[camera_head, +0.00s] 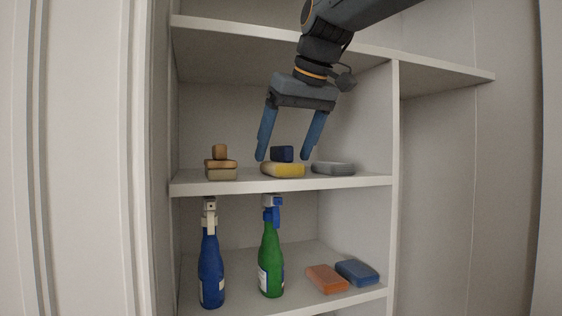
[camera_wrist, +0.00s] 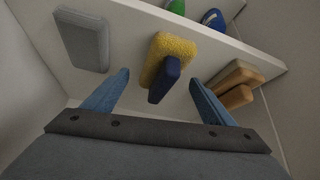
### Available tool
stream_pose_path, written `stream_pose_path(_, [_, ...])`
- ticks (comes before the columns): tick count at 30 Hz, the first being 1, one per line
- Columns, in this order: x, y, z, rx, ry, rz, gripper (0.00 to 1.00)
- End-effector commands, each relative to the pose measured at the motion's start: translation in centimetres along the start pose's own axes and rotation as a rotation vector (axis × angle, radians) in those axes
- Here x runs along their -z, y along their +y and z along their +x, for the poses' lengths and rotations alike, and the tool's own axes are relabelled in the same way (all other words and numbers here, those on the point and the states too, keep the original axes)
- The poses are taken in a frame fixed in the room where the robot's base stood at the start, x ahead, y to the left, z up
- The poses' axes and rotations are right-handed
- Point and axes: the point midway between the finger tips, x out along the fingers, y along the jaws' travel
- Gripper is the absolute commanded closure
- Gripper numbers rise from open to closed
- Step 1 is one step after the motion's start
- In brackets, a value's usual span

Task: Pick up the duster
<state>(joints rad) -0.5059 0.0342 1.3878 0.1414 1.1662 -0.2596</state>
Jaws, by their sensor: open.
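A yellow fuzzy block with a dark blue handle, which looks like the duster (camera_head: 283,170), lies on the middle shelf. In the wrist view the duster (camera_wrist: 174,46) shows between and beyond my fingertips, its blue handle facing me. My gripper (camera_head: 283,157) is open and points down, one finger on each side of the handle in the head view. In the wrist view my gripper (camera_wrist: 158,76) has nothing between its fingers. I cannot tell whether a finger touches the duster.
A tan brush with a wooden handle (camera_head: 221,165) is left of the duster, and a grey block (camera_head: 333,168) is close on its right. Below stand blue (camera_head: 211,270) and green (camera_head: 270,260) spray bottles, with orange (camera_head: 326,279) and blue (camera_head: 357,272) blocks. The upper shelf (camera_head: 230,36) is overhead.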

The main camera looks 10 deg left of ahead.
Motion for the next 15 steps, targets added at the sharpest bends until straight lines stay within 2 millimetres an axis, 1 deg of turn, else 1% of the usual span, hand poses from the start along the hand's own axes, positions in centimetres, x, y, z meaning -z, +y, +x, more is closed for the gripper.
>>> stream_pose_path(3, [0.1,-0.1,1.5,0.0,-0.001,0.0,0.22])
stream_pose_path(6, [0.0,-0.1,2.5,0.0,-0.001,0.0,0.22])
stream_pose_path(9, [0.0,-0.1,2.9,0.0,0.0,0.0,0.22])
stream_pose_path(14, [0.0,0.0,2.9,-0.001,0.0,0.0,0.22])
stream_pose_path(15, [0.0,0.0,2.9,-0.001,0.0,0.0,0.24])
